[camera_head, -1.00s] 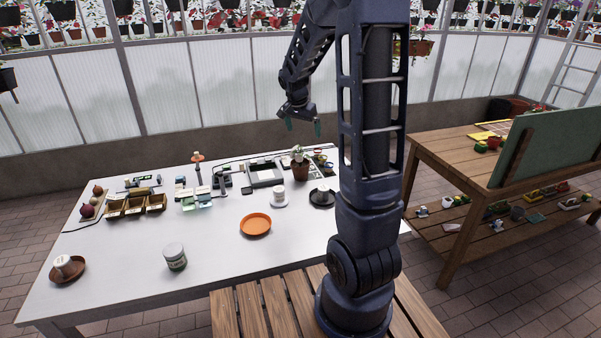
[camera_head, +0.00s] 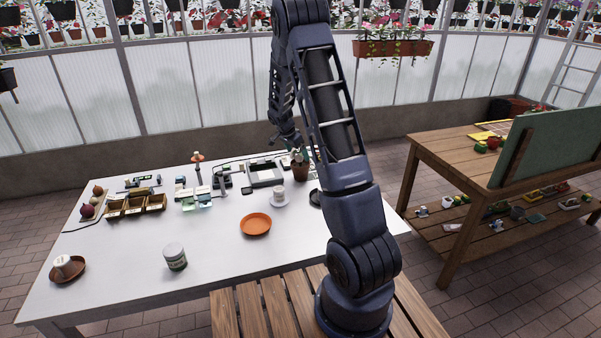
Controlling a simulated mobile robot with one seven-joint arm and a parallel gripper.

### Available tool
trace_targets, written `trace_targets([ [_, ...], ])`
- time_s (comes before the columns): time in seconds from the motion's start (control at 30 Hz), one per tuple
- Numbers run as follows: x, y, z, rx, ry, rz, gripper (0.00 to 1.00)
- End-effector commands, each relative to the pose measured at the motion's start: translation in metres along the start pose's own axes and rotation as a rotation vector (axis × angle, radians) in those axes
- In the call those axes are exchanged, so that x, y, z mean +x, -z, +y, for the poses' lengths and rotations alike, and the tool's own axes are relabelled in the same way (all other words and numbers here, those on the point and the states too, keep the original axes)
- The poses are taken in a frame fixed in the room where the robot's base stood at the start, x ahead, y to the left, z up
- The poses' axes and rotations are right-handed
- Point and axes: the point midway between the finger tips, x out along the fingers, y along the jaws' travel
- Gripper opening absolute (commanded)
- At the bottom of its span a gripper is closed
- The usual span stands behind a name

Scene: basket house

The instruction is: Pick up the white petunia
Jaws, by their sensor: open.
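The white petunia (camera_head: 298,158) stands upright in a brown pot (camera_head: 300,173) at the far right part of the white table. My gripper (camera_head: 297,148) is open, right at the top of the plant in the picture. My own arm hides part of it. I cannot tell whether the fingers are around the plant or just above and behind it. The pot rests on the table.
A white cup on a saucer (camera_head: 279,202) and an orange dish (camera_head: 255,224) stand in front of the pot. A scale-like device (camera_head: 264,173) is left of it. A jar (camera_head: 175,257) is nearer. A dark dish (camera_head: 316,198) is partly hidden by my arm.

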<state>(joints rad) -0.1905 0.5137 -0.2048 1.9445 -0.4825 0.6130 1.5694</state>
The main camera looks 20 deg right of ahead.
Motion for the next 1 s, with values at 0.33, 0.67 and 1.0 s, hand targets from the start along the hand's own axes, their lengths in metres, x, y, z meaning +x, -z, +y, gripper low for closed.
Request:
trace_targets([
  [0.33,0.042,-0.001,0.000,-0.001,-0.001,-0.001,1.00],
  [0.67,0.074,-0.004,-0.002,-0.002,-0.002,-0.002,1.00],
  [1.0,0.094,-0.004,-0.003,-0.002,0.000,0.000,1.00],
])
